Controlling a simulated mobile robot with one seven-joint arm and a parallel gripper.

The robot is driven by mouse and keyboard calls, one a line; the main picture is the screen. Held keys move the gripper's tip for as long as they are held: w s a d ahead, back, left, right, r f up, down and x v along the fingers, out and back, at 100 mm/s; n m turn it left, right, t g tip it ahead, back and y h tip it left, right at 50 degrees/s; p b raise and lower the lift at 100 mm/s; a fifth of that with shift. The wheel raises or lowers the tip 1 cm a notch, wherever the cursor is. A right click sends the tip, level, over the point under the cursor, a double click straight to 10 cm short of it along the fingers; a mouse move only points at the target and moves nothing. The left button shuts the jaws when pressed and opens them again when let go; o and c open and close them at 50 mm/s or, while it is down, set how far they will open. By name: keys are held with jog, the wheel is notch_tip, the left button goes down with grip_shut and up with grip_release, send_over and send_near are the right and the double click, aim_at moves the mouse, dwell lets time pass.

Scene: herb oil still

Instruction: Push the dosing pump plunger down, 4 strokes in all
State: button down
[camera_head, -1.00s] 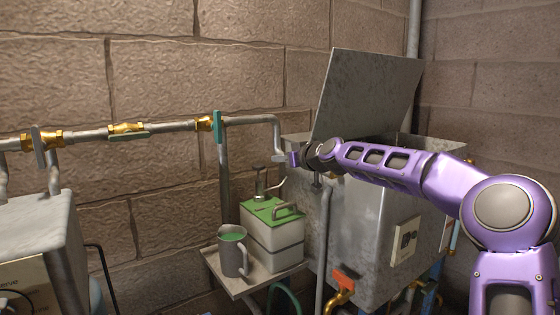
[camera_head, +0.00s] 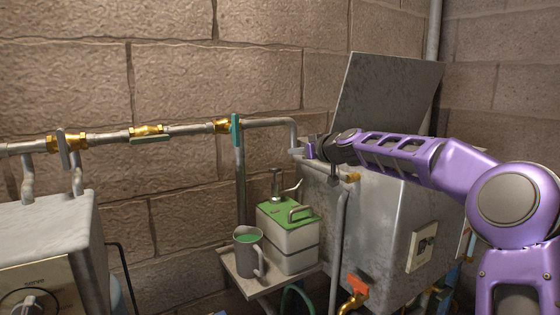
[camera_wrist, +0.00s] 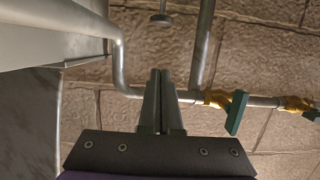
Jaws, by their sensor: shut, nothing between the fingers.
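The dosing pump (camera_head: 290,243) is a whitish box with a green top and a handle, standing on a small shelf. Its upright plunger (camera_head: 276,178) has a dark knob and rises from the back of the green top. The plunger's knob also shows at the top of the wrist view (camera_wrist: 161,18), where the scene appears upside down. My gripper (camera_head: 299,154) is above and to the right of the plunger, apart from it, beside the metal tank. In the wrist view my gripper's fingers (camera_wrist: 160,74) are together with nothing between them.
A pipe (camera_head: 185,129) with brass valves runs along the wall behind.

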jog(key=shift+r, duration=0.3)
jog(key=shift+w, duration=0.1)
jog(key=p, duration=0.5)
send_over(275, 169)
jog(key=d, duration=0.1)
notch_tip(275, 169, down, 2)
jog(key=shift+d+f+b, duration=0.15)
jog(key=shift+f+b, duration=0.4)
jog(key=shift+f, duration=1.7)
